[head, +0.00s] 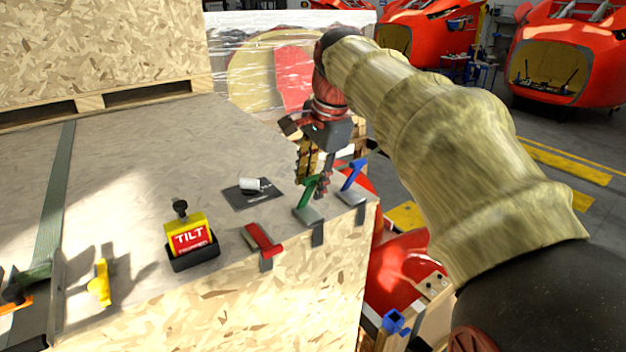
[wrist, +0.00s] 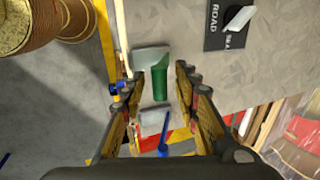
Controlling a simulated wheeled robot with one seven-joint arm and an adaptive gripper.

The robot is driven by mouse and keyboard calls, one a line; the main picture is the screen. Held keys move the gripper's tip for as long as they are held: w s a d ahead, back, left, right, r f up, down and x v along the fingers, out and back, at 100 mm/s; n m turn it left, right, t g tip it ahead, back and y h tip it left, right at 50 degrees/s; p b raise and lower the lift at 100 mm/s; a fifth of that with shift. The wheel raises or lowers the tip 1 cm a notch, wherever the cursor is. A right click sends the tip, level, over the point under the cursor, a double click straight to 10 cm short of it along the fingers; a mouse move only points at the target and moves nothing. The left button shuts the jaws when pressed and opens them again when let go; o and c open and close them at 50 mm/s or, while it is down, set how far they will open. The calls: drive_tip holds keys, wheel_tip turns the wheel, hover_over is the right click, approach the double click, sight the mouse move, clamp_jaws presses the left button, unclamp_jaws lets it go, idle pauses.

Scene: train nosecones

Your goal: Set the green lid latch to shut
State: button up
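The green lid latch (head: 308,209) sits on the front edge of the crate top, between a red latch and a blue latch. In the head view its green handle is raised above its grey metal plate and partly hidden by my fingers. My gripper (head: 316,183) is right over it, pointing down. In the wrist view the green latch (wrist: 159,84) shows between the two spread fingers of my gripper (wrist: 153,80), with a gap on each side. The gripper is open, and I see no clear contact.
The blue latch (head: 352,178) stands raised close to the right, and the red latch (head: 262,240) lies to the left. A yellow TILT box (head: 190,240), a yellow clip (head: 101,283) and a dark ROAD card (head: 252,194) are on the crate top (head: 130,180). A wooden box on a pallet stands behind.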

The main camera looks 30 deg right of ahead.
drive_tip(key=shift+c, duration=0.4)
clamp_jaws()
idle(0.4)
